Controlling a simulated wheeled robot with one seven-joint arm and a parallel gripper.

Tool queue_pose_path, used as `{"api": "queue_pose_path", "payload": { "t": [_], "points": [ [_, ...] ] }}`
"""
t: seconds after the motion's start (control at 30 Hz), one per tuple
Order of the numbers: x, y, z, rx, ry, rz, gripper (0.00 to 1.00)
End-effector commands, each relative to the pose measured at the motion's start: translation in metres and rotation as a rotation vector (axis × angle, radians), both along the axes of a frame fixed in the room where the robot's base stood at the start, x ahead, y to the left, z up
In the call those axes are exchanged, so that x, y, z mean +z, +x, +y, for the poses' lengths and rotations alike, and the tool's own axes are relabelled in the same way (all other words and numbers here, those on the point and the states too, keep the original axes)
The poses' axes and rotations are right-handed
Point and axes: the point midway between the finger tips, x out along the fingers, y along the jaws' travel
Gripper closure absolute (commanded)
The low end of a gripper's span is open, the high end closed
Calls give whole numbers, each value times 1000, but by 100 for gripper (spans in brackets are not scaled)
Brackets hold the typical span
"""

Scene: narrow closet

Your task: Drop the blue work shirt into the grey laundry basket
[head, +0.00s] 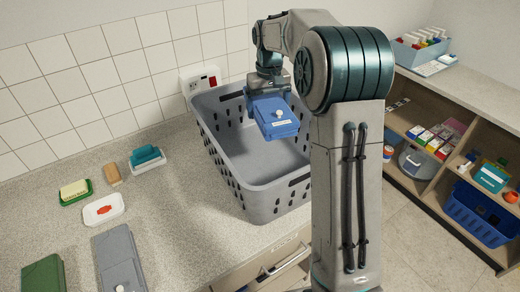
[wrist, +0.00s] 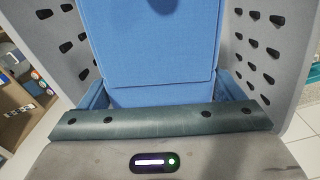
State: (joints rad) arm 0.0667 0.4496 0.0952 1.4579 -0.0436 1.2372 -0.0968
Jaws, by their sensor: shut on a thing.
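The folded blue work shirt (head: 272,113) is held in my gripper (head: 270,92) over the grey laundry basket (head: 262,205). The basket stands on the speckled counter, and the floor that shows inside it looks empty. In the wrist view the shirt (wrist: 150,45) fills the middle, with the perforated basket walls (wrist: 262,45) on both sides. The fingertips are hidden behind the shirt. In the head view the shirt is near the basket's rim height; its exact height above the basket floor is hard to tell.
Soap dishes (head: 103,209) and a sponge (head: 146,156) lie left of the basket. A wall socket unit (head: 200,80) is behind it. Shelves (head: 425,120) stand at right.

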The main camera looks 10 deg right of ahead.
Motion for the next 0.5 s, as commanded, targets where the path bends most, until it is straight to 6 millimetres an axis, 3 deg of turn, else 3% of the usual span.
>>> {"api": "queue_pose_path", "payload": {
  "t": [0.1,0.43,0.47,0.5],
  "points": [
    [-15,0,0,0,0,-1,43],
    [-16,0,0,0,0,-2,43],
    [-16,0,0,0,0,-2,5],
    [-16,0,0,0,0,-2,0]
  ]
}}
